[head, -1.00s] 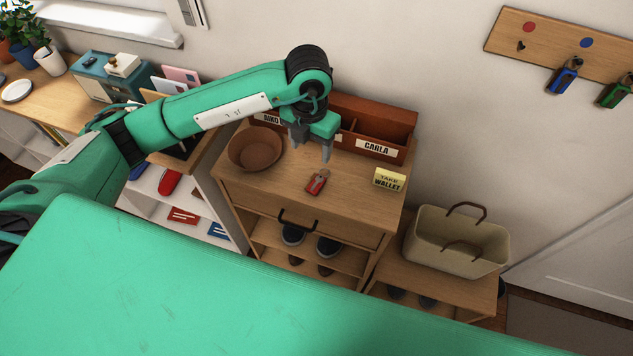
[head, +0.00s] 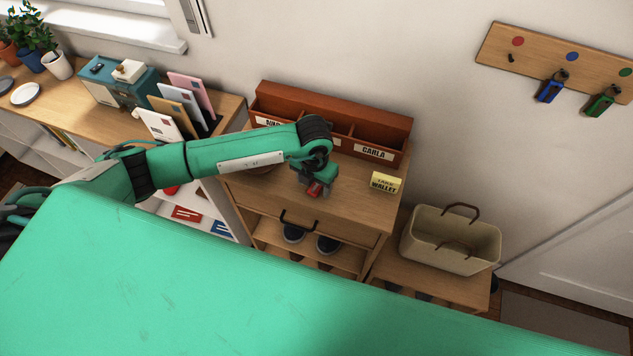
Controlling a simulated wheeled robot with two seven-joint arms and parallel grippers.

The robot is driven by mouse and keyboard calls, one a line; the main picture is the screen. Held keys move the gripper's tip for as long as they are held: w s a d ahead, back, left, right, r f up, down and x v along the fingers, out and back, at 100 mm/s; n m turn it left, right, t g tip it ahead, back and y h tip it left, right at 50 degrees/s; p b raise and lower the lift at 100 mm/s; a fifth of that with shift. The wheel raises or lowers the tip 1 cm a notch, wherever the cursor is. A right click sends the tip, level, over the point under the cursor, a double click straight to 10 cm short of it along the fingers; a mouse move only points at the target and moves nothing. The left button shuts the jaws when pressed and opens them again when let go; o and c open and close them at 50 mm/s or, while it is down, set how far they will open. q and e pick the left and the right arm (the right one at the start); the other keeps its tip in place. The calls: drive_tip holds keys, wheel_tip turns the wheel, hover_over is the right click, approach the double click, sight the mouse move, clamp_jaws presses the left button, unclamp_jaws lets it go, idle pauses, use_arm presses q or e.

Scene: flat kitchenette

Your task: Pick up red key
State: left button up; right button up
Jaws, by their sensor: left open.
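The red key (head: 315,189) lies on the wooden cabinet top (head: 345,202), near its front edge. My left gripper (head: 312,188) is right above the key, pointing down, and partly covers it. Its jaws are open; whether the fingers straddle or touch the key is hidden by the gripper and wrist. My right gripper is not in the head view.
A brown sorter with name labels (head: 374,153) stands behind. The bowl (head: 262,170) is mostly hidden under my left arm. A basket (head: 452,240) stands lower right. Blue and green keys hang on the wall rack (head: 530,55).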

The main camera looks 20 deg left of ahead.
use_arm(q)
drive_tip(key=shift+f, duration=0.15)
drive_tip(key=shift+c, duration=0.2)
drive_tip(key=c, duration=1)
drive_tip(key=shift+r, duration=0.2)
